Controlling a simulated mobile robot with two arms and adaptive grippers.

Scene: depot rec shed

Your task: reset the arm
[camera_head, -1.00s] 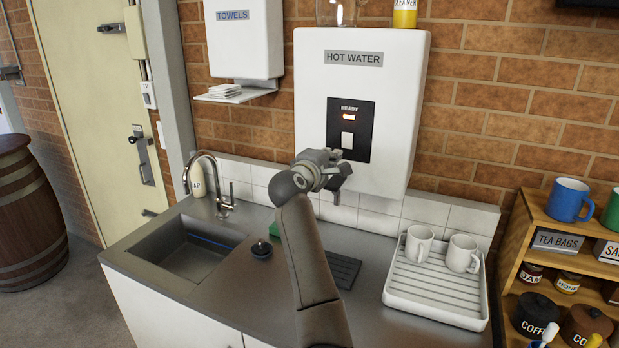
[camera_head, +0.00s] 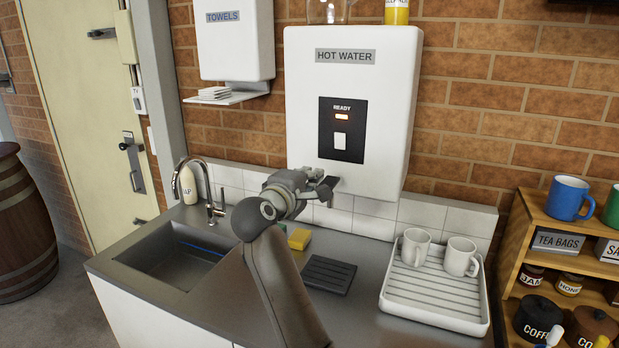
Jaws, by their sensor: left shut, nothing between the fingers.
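My left gripper (camera_head: 326,186) is in front of the lower part of the white hot water heater (camera_head: 304,110), below its black switch panel (camera_head: 341,150). The gripper is shut and empty. My left arm rises from the bottom of the view over the counter and bends at the wrist. The panel shows a white rocker switch (camera_head: 340,141) and a lit orange lamp (camera_head: 342,117) under the word READY. The gripper looks apart from the switch. My right gripper is not in view.
A steel sink (camera_head: 170,262) with a tap (camera_head: 209,186) and soap bottle (camera_head: 188,186) lies left of my arm. A sponge (camera_head: 299,239) and black drip mat (camera_head: 328,275) lie on the counter. Right are a white rack (camera_head: 430,312) with two mugs and a wooden shelf (camera_head: 545,205).

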